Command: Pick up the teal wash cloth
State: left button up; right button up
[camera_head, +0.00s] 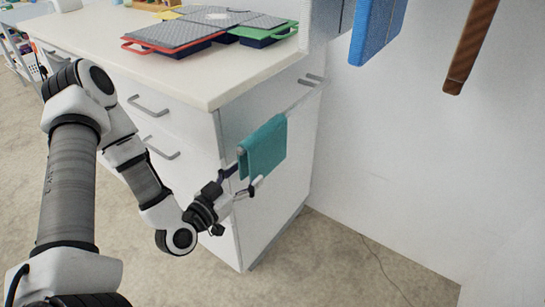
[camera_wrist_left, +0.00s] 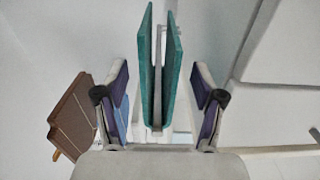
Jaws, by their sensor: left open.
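The teal wash cloth (camera_head: 264,148) hangs folded over a rail on the side of the white cabinet. My left gripper (camera_head: 244,178) is open at the cloth's lower near edge. In the left wrist view the cloth (camera_wrist_left: 147,75) shows edge-on as two hanging layers with a gap between them. It stands between the two spread fingers of the left gripper (camera_wrist_left: 160,98), with space on both sides. I cannot tell from this whether a finger touches it. My right gripper is not in view.
The white cabinet (camera_head: 228,190) has drawers with grey handles. Grey trays with red (camera_head: 140,47) and green (camera_head: 262,31) rims lie on its top. A blue cloth-like item (camera_head: 378,30) and a brown one (camera_head: 470,45) hang at the upper right. The floor right of the cabinet is mostly clear.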

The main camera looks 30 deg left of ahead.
aim_at(261, 160)
pick_arm(q)
jog(key=w, duration=0.2)
jog(key=w+b, duration=0.1)
jog(key=w, duration=0.4)
jog(key=shift+d+b, duration=0.3)
jog(key=shift+d, duration=0.05)
jog(key=shift+s, duration=0.2)
jog(key=shift+c, duration=0.4)
jog(key=c, duration=1.2)
